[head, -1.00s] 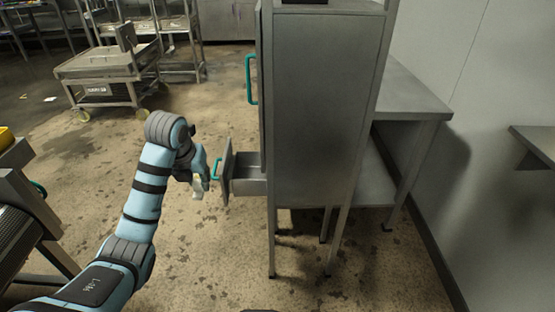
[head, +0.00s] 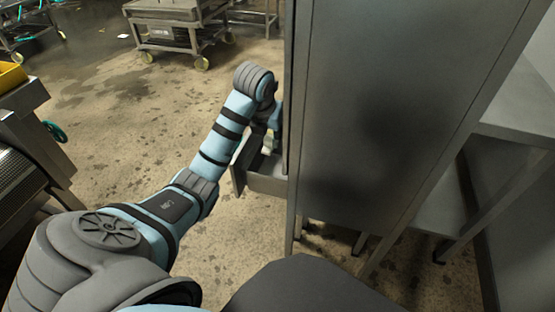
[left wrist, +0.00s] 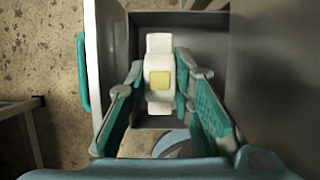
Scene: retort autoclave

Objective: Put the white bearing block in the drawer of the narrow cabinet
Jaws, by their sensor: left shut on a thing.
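The white bearing block (left wrist: 158,103), with a yellow square on its face, is in my left gripper (left wrist: 160,68). The gripper's two fingers are shut on its sides. The block is over the open drawer (left wrist: 214,48) in the left wrist view; its height above the drawer floor is hard to tell. In the head view the drawer (head: 266,185) is pulled out of the narrow cabinet (head: 400,110). My left gripper (head: 268,138) is above it there, partly hidden by my arm and the cabinet edge. My right gripper is not in view.
The drawer's teal handle (left wrist: 83,72) is on its outer face. The cabinet's tall side stands close right of my left arm. A steel table (head: 515,115) stands behind it, a wheeled cart (head: 172,35) farther back, and a machine (head: 28,150) at left. Floor between is clear.

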